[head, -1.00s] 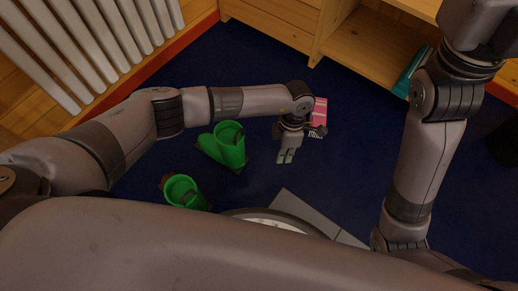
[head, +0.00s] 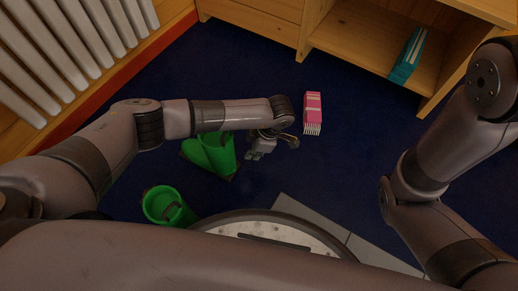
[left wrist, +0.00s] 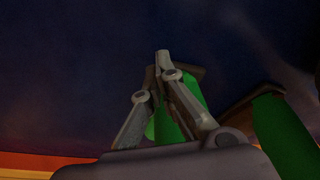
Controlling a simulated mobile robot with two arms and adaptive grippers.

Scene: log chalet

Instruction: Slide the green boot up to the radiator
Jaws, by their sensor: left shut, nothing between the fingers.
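A green boot (head: 222,158) lies or stands on the dark blue floor, partly hidden behind my left forearm; I cannot tell its exact pose. A second green boot (head: 160,204) stands nearer to me, its opening facing up. The white radiator (head: 75,45) is on the wall at the upper left, with bare floor between it and the boots. My left gripper (head: 257,155) is shut and empty, just right of the first boot. In the left wrist view, the shut fingers (left wrist: 165,68) overlap a green boot (left wrist: 193,97); contact is unclear. My right gripper is out of view.
A pink object (head: 312,112) with a pale fringed end lies on the floor right of my left gripper. A wooden shelf (head: 375,45) holding a teal item (head: 408,58) stands at the back. Grey tiles (head: 375,250) and a round pale-topped object (head: 265,232) are in front.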

